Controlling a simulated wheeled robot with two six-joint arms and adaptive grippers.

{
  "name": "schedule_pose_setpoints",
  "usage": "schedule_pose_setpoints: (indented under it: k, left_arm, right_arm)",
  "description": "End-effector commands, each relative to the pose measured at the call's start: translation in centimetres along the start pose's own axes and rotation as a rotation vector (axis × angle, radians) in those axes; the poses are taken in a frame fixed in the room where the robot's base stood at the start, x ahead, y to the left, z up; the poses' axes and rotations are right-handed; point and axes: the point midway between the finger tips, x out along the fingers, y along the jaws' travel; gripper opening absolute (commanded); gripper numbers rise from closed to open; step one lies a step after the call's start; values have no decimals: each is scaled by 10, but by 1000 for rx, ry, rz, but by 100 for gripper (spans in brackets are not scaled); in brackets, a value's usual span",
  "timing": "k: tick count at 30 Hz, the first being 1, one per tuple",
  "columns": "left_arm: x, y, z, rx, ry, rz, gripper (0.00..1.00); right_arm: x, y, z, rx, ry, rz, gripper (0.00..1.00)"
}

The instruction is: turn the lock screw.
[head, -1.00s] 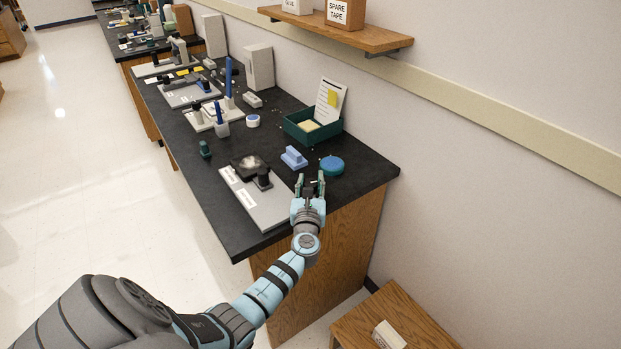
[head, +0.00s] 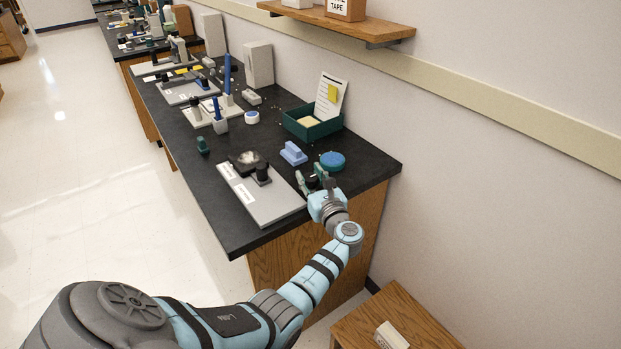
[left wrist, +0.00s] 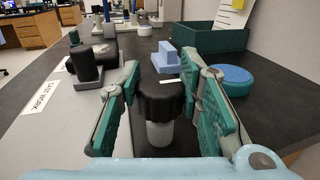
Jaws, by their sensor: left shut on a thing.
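The lock screw is a black ribbed knob (left wrist: 163,100) on a grey stem, with a pale mark on its top, upright in the middle of the left wrist view. My left gripper (left wrist: 163,112) is shut on it, with one green-padded finger on each side. In the head view, my left gripper (head: 313,181) is at the near right end of the dark bench, beside the grey plate (head: 270,205). The knob is small and partly hidden between the fingers there. My right gripper is in neither current view.
A blue block (head: 293,154) and a round blue-topped tin (head: 332,161) stand just beyond the gripper. A green tray (head: 312,132) with a card is farther back. A black fixture (head: 250,165) stands on the plate. The bench's right edge is close.

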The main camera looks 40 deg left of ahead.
Motion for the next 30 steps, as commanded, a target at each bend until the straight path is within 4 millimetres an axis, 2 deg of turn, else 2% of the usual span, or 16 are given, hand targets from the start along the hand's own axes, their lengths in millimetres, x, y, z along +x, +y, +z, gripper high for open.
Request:
schedule_pose_setpoints:
  k: [5, 6, 9, 17, 20, 27, 30]
  left_arm:
    - [0, 0, 1, 0, -1, 0, 5]
    - [0, 0, 1, 0, -1, -1, 37]
    - [0, 0, 1, 0, -1, -1, 53]
    - [0, 0, 0, 0, 0, -1, 54]
    - [-6, 0, -1, -1, 1, -3, 54]
    - [-55, 0, -1, -1, 3, -3, 54]
    - [-70, 0, 0, -1, 1, -2, 54]
  right_arm:
    - [0, 1, 0, 0, 0, 1, 40]
    - [0, 1, 0, 0, 0, 1, 40]
    - [0, 1, 0, 0, 0, 1, 40]
    - [0, 2, 0, -1, 0, 2, 40]
    - [0, 3, 0, -1, 0, 3, 40]
    - [0, 1, 0, 0, 0, 2, 40]
    - [0, 1, 0, 0, 0, 1, 40]
